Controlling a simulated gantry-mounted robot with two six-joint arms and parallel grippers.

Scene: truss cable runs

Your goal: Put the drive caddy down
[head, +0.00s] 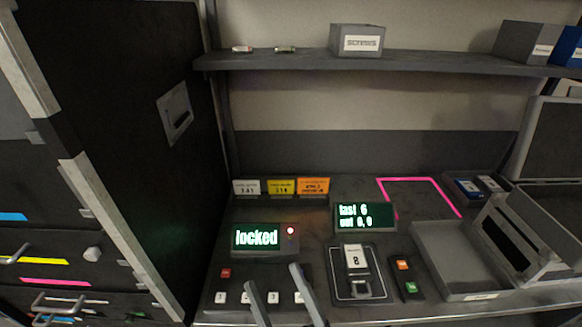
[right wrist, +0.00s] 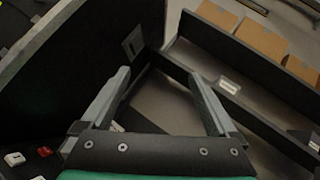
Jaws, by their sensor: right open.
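A small dark unit with a white label reading 8 (head: 355,256), which may be the drive caddy, sits upright in a dark, pale-outlined dock (head: 343,298) on the bench. I cannot tell for sure that it is the caddy. My right gripper (head: 273,280) is open with nothing between its fingers. It is at the front of the bench, left of the dock and apart from it, over the row of numbered keys. The right wrist view also shows the open, empty fingers (right wrist: 158,78). My left gripper is not in view.
A display reading "locked" (head: 257,238) stands behind the keys. A second display (head: 365,216) stands behind the dock. A pink outline (head: 442,189) marks bare bench at the back. A grey tray (head: 480,296) is at right. A tall black panel (head: 130,120) rises at left.

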